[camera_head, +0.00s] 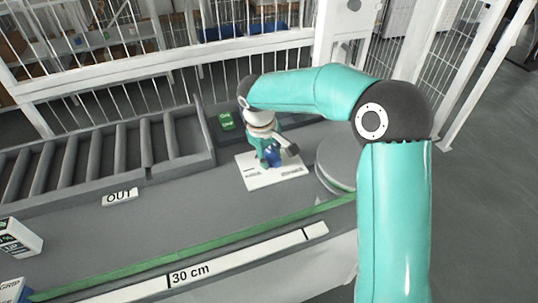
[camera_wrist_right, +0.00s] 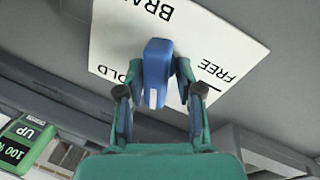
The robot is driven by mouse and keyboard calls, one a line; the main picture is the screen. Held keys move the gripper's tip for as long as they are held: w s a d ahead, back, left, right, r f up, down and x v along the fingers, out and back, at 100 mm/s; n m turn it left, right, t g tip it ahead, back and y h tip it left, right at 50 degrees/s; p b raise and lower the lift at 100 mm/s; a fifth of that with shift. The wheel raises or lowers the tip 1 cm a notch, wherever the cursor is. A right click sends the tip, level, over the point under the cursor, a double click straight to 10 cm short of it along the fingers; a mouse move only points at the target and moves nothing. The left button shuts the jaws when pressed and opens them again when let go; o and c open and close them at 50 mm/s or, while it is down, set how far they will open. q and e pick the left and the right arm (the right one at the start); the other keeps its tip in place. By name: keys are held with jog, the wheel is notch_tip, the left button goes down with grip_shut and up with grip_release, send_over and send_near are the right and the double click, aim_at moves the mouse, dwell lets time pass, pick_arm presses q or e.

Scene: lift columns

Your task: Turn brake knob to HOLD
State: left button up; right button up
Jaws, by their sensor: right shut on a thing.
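The blue brake knob (camera_wrist_right: 157,62) stands on a white plate (camera_wrist_right: 222,45) lettered FREE, with BRA and OLD partly visible in the right wrist view. A short white mark shows on the knob's end nearest the gripper. My right gripper (camera_wrist_right: 158,80) has one finger on each side of the knob and is shut on it. In the head view the white plate (camera_head: 290,174) lies on the grey bench, and my right gripper (camera_head: 272,152) comes down over the blue knob (camera_head: 274,158). The wrist and arm cover part of the plate. My left gripper is out of view.
A green box (camera_head: 226,120) stands behind the plate; it reads UP in the wrist view (camera_wrist_right: 28,143). A round grey disc (camera_head: 335,165) is right of the plate. Rollers (camera_head: 105,150) lie at left, near an OUT label (camera_head: 120,197). A white fence stands behind.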

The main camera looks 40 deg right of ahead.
aim_at(273, 158)
jog(key=shift+d+r, duration=0.1)
jog(key=shift+d, duration=0.25)
jog(key=m, duration=0.4)
jog(key=shift+g, duration=0.3)
jog(key=o, duration=0.7)
jog(key=shift+d, duration=0.1)
jog(key=shift+o, duration=0.2)
jog(key=shift+s, duration=0.1)
jog(key=shift+a, duration=0.2)
jog(key=shift+s+a+r+p, duration=0.1)
jog(key=shift+s+r+p, duration=0.2)
jog(key=shift+r+p, duration=0.95)
jog(key=shift+s+a+r+p, duration=0.1)
jog(key=shift+s+r+p, duration=0.15)
jog(key=shift+r+p, duration=0.95)
jog(key=shift+s+a+r+p, duration=0.1)
jog(key=shift+s+r+p, duration=0.3)
jog(key=shift+r, duration=1.5)
jog(key=shift+w, duration=0.1)
